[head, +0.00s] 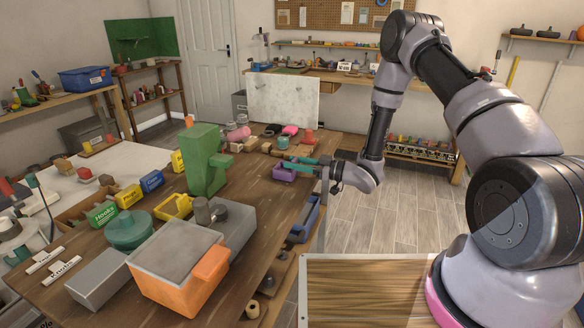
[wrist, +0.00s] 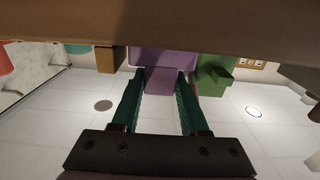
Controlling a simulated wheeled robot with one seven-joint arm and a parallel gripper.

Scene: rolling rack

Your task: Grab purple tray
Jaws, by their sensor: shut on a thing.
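The purple tray (head: 283,175) is small and sits at the right edge of the brown wooden table in the head view. My gripper (head: 287,164) reaches it from the right with its teal fingers. In the wrist view, my gripper (wrist: 161,76) has its two fingers on either side of a part of the purple tray (wrist: 163,55), shut on it. The tray's far side is cut off by the brown surface across the top of that view. Whether the tray touches the table I cannot tell.
A tall green machine (head: 205,160) stands left of the tray. A teal round piece (head: 284,143) and several wooden pieces lie behind it. An orange bin (head: 180,270) and grey boxes fill the table's near end. Open floor (head: 400,205) lies right of the table.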

